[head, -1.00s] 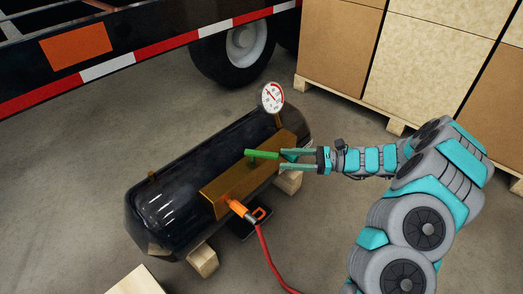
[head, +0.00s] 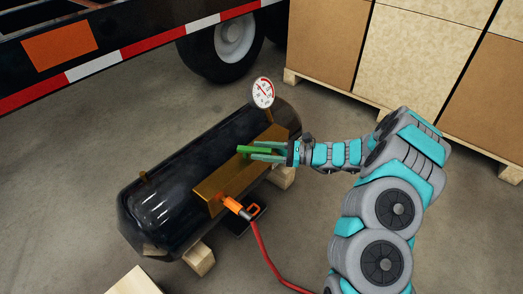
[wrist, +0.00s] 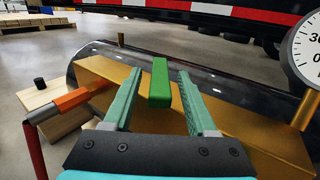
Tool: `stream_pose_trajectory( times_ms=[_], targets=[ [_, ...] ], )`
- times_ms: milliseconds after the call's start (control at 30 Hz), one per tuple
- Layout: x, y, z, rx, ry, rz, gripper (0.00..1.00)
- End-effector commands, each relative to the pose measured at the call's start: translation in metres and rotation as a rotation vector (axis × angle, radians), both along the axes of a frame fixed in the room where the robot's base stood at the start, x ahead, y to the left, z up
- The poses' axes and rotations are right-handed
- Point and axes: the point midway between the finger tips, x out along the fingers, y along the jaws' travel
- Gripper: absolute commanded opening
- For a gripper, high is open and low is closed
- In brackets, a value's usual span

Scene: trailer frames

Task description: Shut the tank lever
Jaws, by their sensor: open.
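The black tank (head: 165,180) lies on wooden blocks, with a brass block (head: 222,182) along its near side. The green lever (head: 243,149) stands out from the brass block. In the wrist view the green lever (wrist: 160,84) lies between the two teal fingers, with a gap on each side. My gripper (head: 266,151) is open around the lever, and I see no contact. In the wrist view the fingertips of my gripper (wrist: 158,82) reach along both sides of the lever. The lever's base is hidden.
A round gauge (head: 263,93) rises at the tank's far end. An orange coupling (head: 236,207) with a red hose (head: 262,250) joins the brass block. A trailer (head: 100,40) stands behind, and stacked boxes (head: 420,60) on pallets stand at the back right.

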Motion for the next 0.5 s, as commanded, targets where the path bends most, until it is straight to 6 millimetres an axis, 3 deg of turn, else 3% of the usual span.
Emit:
stream_pose_trajectory(
  times_ms=[233, 500],
  targets=[
    [0.0003, 0.0009, 0.0002, 0.000, 0.000, -0.001, 0.57],
    [0.0002, 0.0008, 0.0001, 0.000, 0.000, 0.000, 0.28]
  ],
)
